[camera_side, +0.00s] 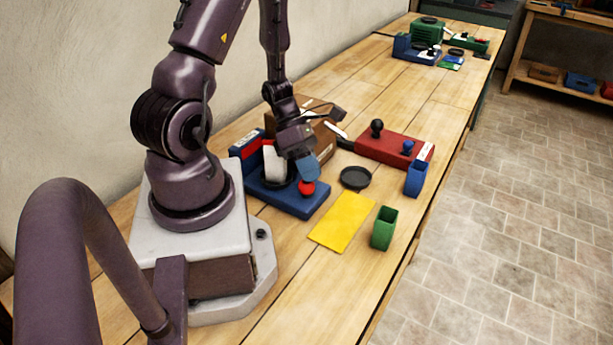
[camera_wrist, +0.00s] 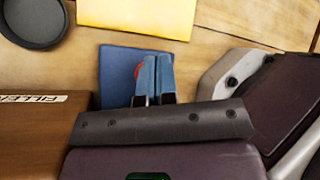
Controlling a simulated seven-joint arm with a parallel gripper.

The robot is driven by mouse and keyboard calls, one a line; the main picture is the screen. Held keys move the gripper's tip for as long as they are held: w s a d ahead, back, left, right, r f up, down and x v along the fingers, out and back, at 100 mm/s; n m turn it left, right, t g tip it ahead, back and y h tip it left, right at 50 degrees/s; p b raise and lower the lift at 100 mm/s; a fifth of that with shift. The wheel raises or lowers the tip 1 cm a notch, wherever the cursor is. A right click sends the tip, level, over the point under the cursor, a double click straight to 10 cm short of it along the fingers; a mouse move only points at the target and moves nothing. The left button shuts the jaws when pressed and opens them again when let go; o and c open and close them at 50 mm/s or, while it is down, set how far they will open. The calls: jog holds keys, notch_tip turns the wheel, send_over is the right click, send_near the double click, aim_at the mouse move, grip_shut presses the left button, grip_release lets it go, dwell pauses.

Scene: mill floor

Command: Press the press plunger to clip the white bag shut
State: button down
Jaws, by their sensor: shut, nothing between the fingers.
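The white bag (camera_side: 274,162) stands upright on a blue press base (camera_side: 300,202) in the side view. The red press plunger (camera_side: 306,188) is a round knob near the front end of that base. My gripper (camera_side: 308,175) is shut and empty, with blue fingers pointing down right at the knob's top; I cannot tell whether they touch it. In the wrist view, the shut fingers (camera_wrist: 155,72) lie over the blue base (camera_wrist: 113,64) and hide most of the red knob (camera_wrist: 139,70). The bag does not show there.
A dark round dish (camera_side: 355,178), a yellow sheet (camera_side: 342,221), a green cup (camera_side: 384,229) and a blue cup (camera_side: 416,180) lie to the right. A red block (camera_side: 390,149) with knobs and a brown box (camera_side: 322,136) stand behind. The bench's far middle is clear.

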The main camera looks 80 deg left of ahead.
jog(key=shift+a+f, duration=0.2)
jog(key=shift+f, duration=0.35)
jog(key=shift+r, duration=0.15)
jog(key=shift+s+a+r, duration=0.1)
jog(key=shift+a+r, duration=0.05)
jog(key=shift+r, duration=0.35)
jog(key=shift+a+r, duration=0.15)
jog(key=shift+r, duration=0.3)
jog(key=shift+d+r, duration=0.1)
jog(key=shift+d, duration=0.1)
jog(key=shift+r, duration=2.55)
